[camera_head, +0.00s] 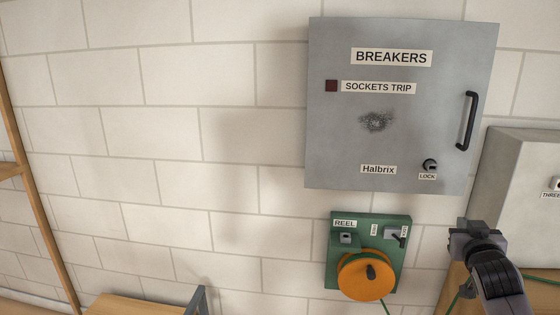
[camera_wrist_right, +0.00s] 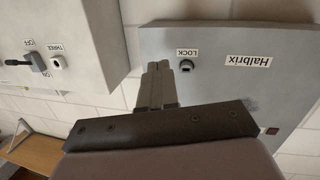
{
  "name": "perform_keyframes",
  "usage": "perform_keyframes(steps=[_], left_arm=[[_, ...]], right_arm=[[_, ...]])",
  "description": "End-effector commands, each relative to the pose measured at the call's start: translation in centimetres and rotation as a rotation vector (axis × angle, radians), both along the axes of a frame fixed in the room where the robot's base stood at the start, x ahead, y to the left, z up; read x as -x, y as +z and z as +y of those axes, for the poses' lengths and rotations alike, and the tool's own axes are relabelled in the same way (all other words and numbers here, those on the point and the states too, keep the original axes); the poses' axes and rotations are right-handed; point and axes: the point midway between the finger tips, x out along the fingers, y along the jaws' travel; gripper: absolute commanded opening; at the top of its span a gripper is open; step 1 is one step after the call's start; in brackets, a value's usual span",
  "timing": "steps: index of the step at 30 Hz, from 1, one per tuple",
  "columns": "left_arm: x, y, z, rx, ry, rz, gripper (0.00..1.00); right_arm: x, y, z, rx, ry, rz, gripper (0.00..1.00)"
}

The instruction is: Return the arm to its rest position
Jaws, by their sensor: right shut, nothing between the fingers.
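My right gripper (camera_head: 468,232) is at the lower right of the head view, below the breaker cabinet and to the right of the green reel box. In the right wrist view its fingers (camera_wrist_right: 157,72) are together with nothing between them. The grey breaker cabinet (camera_head: 400,145) is closed, with a black handle (camera_head: 467,121) on its right side and a lock (camera_head: 430,165) at its lower right. The wrist view shows the cabinet (camera_wrist_right: 222,65) upside down, its lock (camera_wrist_right: 186,65) just beside the fingertips in the picture. My left gripper is not in view.
A green reel box (camera_head: 400,270) with an orange reel (camera_head: 366,276) hangs below the cabinet. A grey box (camera_head: 520,195) is at the right, close to my right arm. A wooden shelf frame (camera_head: 35,190) stands at the left. The wall between is bare.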

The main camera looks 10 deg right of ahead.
Motion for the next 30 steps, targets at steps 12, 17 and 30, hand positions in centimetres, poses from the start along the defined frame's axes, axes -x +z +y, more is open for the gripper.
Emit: perform_keyframes(steps=[12,17,30], left_arm=[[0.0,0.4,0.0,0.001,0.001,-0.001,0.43],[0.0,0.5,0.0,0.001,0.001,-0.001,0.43],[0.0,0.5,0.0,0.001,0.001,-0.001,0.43]], right_arm=[[10.8,-22.5,18.9,-0.048,0.443,0.369,0.00],[17.7,-27.3,25.3,-0.123,0.570,0.456,0.00],[24.8,-29.9,31.1,-0.217,0.670,0.519,0.00]])
